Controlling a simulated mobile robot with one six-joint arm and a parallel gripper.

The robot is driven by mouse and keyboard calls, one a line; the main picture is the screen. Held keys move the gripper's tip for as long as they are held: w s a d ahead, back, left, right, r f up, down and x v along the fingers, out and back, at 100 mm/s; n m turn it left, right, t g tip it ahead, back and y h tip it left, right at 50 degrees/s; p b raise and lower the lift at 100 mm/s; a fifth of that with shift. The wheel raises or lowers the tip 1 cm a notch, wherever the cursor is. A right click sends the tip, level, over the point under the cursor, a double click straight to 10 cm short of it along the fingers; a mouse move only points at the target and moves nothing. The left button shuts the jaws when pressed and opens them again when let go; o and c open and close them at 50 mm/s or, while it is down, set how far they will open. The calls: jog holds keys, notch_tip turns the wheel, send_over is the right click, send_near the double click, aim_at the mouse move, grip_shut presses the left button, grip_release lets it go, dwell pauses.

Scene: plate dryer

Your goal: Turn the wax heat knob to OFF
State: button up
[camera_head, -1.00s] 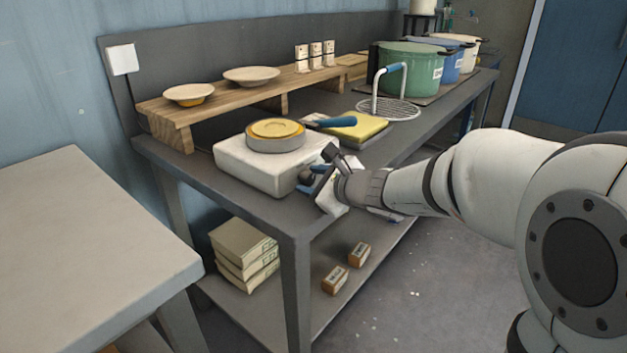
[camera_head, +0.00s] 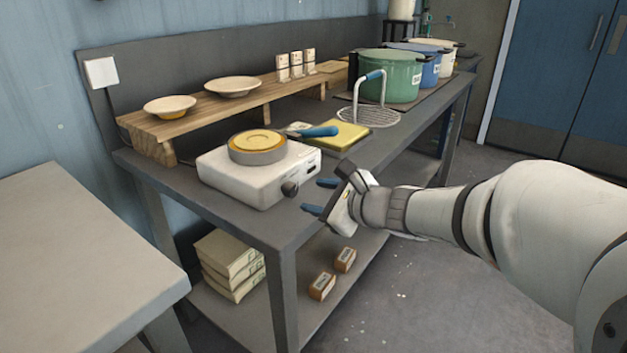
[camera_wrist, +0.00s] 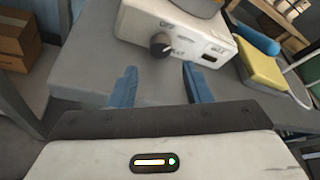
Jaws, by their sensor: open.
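The wax heater (camera_head: 258,172) is a white box on the dark bench, with a round pot of yellow wax (camera_head: 257,140) on top. Its dark round knob (camera_head: 290,188) is on the front face. In the wrist view the knob (camera_wrist: 161,45) shows with lettering around it, "OFF" above it and another label at its lower right; the pointer's exact setting is hard to read. My gripper (camera_head: 316,196) is open and empty, its blue fingers pointing toward the heater's front. In the wrist view the fingertips (camera_wrist: 159,68) are apart, short of the knob and not touching it.
A yellow block (camera_head: 340,136) with a blue-handled tool (camera_head: 318,131) lies behind the heater. A wooden shelf (camera_head: 200,118) holds dishes and small boxes. A wire stand (camera_head: 370,118) and pots (camera_head: 390,76) are farther back. Open space lies before the bench's front edge.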

aim_at(295, 190)
jog(key=shift+o, duration=0.7)
jog(key=shift+w+r+p, duration=0.15)
jog(key=shift+r+p, duration=0.1)
jog(key=shift+p, duration=0.25)
jog(key=w+a+f+m+g+p, duration=0.1)
jog(key=w+p, duration=0.1)
jog(key=p, duration=0.2)
jog(key=w+a+m+g+y+p, duration=0.1)
jog(key=p, duration=0.4)
jog(key=w+a+f+m+g+y+p, duration=0.1)
jog(key=w+a+p, duration=0.1)
jog(key=p, duration=0.3)
jog(key=shift+w+a+f+m+g, duration=0.1)
jog(key=shift+w+f+m+g, duration=0.2)
jog(key=shift+w+f, duration=0.05)
jog(key=shift+c, duration=0.3)
jog(key=c, duration=0.9)
